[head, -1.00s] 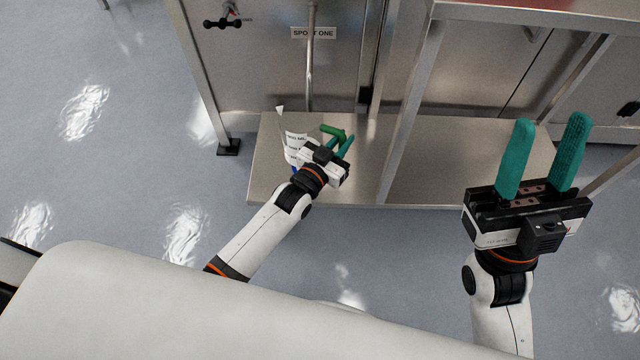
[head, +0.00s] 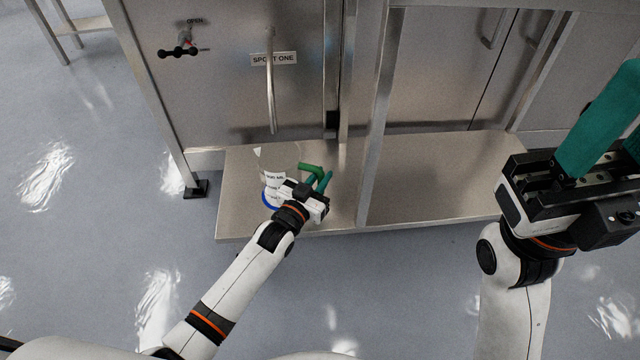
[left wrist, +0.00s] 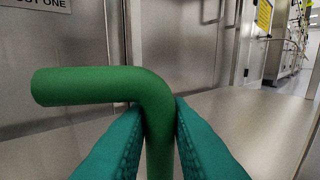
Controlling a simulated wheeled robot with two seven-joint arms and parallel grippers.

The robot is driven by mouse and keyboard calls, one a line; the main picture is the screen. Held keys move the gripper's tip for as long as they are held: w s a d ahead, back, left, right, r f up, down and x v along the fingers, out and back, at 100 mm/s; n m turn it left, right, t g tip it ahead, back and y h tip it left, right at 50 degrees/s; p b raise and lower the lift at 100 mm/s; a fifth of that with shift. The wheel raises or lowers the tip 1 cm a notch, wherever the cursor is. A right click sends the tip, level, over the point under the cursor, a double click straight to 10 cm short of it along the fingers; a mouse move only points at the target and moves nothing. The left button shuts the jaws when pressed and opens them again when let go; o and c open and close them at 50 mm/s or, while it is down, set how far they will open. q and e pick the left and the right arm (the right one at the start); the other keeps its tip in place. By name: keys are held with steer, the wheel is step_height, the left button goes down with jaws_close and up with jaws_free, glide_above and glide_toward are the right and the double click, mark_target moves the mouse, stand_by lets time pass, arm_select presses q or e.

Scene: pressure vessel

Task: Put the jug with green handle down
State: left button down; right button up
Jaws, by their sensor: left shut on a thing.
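The jug with green handle (head: 273,182) is a clear vessel with a white label and a blue base. In the head view it is at the low steel shelf under the spout labelled SPOUT ONE. My left gripper (head: 322,184) is shut on its green handle, which also shows between the teal fingers in the left wrist view (left wrist: 110,86). The jug's body is partly hidden by the gripper, and I cannot tell whether its base touches the shelf. My right gripper (head: 606,125) is at the right edge, away from the jug; one finger is partly cut off by the frame.
The low steel shelf (head: 440,180) is bare to the right of an upright post (head: 379,115). A vertical spout pipe (head: 270,90) comes down behind the jug. A black valve handle (head: 178,52) marked OPEN is at upper left.

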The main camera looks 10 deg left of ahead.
arm_select(q)
steer(key=shift+f, duration=0.1)
steer(key=c, duration=1.3)
jaws_free()
steer(key=shift+c, duration=0.2)
